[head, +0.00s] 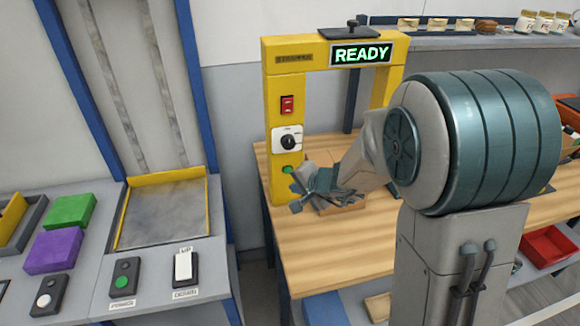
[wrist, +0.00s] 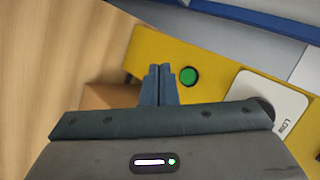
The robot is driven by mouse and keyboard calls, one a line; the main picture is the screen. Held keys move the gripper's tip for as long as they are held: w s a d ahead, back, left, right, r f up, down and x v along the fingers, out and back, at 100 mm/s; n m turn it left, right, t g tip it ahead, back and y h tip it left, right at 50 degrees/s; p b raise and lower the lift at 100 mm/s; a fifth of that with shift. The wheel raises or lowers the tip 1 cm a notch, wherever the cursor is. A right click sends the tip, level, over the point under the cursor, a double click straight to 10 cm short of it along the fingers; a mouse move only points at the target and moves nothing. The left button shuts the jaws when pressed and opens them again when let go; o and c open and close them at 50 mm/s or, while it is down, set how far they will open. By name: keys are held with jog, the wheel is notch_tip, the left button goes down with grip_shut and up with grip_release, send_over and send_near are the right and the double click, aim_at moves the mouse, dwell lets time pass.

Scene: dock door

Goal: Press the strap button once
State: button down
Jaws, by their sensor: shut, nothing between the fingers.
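The yellow strapping machine (head: 274,100) stands on the wooden bench, and its display (head: 361,53) reads READY in green. A green round button (head: 288,170) sits low on its left post, under a black dial (head: 288,141) and a red switch (head: 287,104). My gripper (head: 294,196) is in front of the lower part of that post, close to the button. In the wrist view, my gripper's fingers (wrist: 159,70) are shut and empty. The green button (wrist: 188,76) is just right of the fingertips there. I cannot tell whether they touch the post.
A brown box (head: 330,209) lies on the wooden bench (head: 300,255) behind my gripper. At left is a grey console (head: 150,275) with a green-button control (head: 124,278), an up/down rocker (head: 184,268), and green and purple blocks. A blue frame post (head: 206,120) rises left of the machine.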

aim_at(288, 170)
jog(key=shift+w+a, duration=0.3)
jog(key=shift+w, duration=0.7)
jog(key=shift+w+a, duration=0.25)
jog(key=shift+w, duration=0.7)
dwell(0.6)
jog(key=shift+w+a+b, duration=0.1)
jog(key=shift+w+b, duration=0.2)
jog(key=shift+w+a, duration=0.1)
jog(key=shift+w, duration=0.25)
dwell(0.5)
jog(key=shift+s+b, duration=0.15)
jog(key=shift+b, duration=0.15)
jog(key=shift+s+d+b, duration=0.25)
jog(key=shift+s+b, duration=0.2)
jog(key=shift+s, duration=0.15)
